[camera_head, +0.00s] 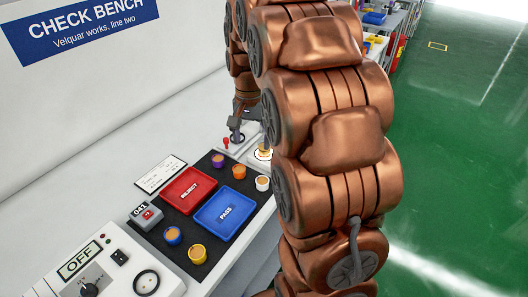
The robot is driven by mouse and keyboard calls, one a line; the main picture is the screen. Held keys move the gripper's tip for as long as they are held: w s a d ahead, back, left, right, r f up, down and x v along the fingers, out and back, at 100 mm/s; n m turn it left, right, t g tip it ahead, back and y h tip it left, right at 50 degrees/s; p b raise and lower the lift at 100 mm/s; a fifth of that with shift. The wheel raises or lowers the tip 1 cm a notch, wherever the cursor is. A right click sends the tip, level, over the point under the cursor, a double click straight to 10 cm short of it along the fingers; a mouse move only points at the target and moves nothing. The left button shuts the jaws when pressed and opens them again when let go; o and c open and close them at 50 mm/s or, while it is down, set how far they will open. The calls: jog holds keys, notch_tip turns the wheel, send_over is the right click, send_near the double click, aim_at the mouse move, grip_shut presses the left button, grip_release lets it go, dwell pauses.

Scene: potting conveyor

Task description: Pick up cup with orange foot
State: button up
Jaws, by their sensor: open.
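A small cup with an orange lower part (239,173) and a tan top stands on the dark mat, just above the blue PASS tray. A purple cup (218,161) stands to its upper left and a white cup (262,184) to its lower right. My gripper (237,137) is open, at the far end of the bench beyond these cups and apart from the orange one. It is small in the picture, and my arm hides part of the bench to its right.
The dark mat (206,168) also bears a red REJECT tray (187,190), a blue PASS tray (225,213), a blue cup (172,235) and a yellow cup (197,254). A lit round fixture (263,153) is beside my arm. A control box marked OFF (80,262) stands at lower left.

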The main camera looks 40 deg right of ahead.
jog(key=w+d+f+m, duration=0.1)
jog(key=d, duration=0.2)
jog(key=w+d+f+m+b, duration=0.1)
jog(key=w+d, duration=0.1)
jog(key=w+d+f+m, duration=0.1)
jog(key=w+d, duration=0.1)
jog(key=d, duration=0.1)
jog(key=shift+w+d+f, duration=0.25)
jog(key=shift+d+f, duration=0.2)
jog(key=shift+f, duration=0.05)
jog(key=shift+a+f+p, duration=0.2)
jog(key=shift+f+p, duration=0.85)
jog(key=shift+f, duration=2.7)
jog(key=shift+c, duration=0.2)
jog(key=c, duration=1.3)
jog(key=shift+o, duration=0.2)
